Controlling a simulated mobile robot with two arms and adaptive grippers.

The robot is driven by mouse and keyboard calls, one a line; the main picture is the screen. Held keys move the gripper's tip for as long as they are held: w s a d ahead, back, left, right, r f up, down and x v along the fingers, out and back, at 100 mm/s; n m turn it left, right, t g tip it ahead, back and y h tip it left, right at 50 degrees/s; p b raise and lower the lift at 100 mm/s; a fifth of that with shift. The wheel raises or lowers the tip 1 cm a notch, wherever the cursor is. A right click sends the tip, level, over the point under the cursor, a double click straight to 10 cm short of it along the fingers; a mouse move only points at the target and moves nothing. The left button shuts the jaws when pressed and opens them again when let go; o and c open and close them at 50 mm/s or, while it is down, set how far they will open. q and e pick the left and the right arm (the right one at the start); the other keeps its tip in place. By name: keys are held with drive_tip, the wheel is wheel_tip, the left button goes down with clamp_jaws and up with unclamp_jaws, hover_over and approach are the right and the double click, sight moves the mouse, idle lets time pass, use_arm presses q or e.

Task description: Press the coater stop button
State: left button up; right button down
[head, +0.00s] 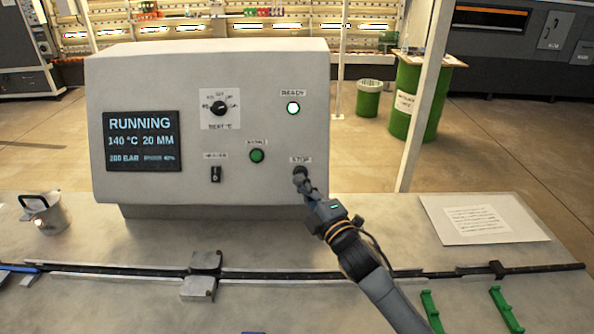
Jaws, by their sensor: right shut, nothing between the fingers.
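The coater's control box (140,80) stands on the grey bench, its sloped front facing me. The stop button (299,170) sits under the "STOP" label at the lower right of the panel; my gripper covers much of it. My right gripper (301,178) is shut and empty, its fingertips at the stop button; I cannot tell whether they touch it. The green start button (256,156) is up and left of it. The white "READY" lamp (293,108) looks lit. The display (142,141) reads "RUNNING", 140 °C, 20 MM. My left gripper is not in view.
A dark rail (130,271) with a metal clamp (203,276) runs across the bench. A metal mug (45,213) stands at the left. A paper sheet (478,219) and green brackets (505,308) lie at the right. A pale post (425,95) rises behind the bench.

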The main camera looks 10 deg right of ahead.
use_arm(q)
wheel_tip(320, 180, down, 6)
drive_tip(key=b, duration=0.6)
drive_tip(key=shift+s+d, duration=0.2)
use_arm(e)
drive_tip(key=w+d+f, duration=0.1)
drive_tip(key=w+f, duration=0.3)
drive_tip(key=w, duration=0.3)
drive_tip(key=shift+w+d, duration=0.2)
drive_tip(key=shift+d, duration=0.15)
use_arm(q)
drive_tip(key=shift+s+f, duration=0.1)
use_arm(e)
drive_tip(key=shift+w, duration=0.1)
idle(0.3)
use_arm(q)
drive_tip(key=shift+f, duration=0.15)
use_arm(e)
drive_tip(key=shift+w+d+f, duration=0.1)
drive_tip(key=shift+w+f, duration=0.05)
drive_tip(key=shift+w, duration=0.1)
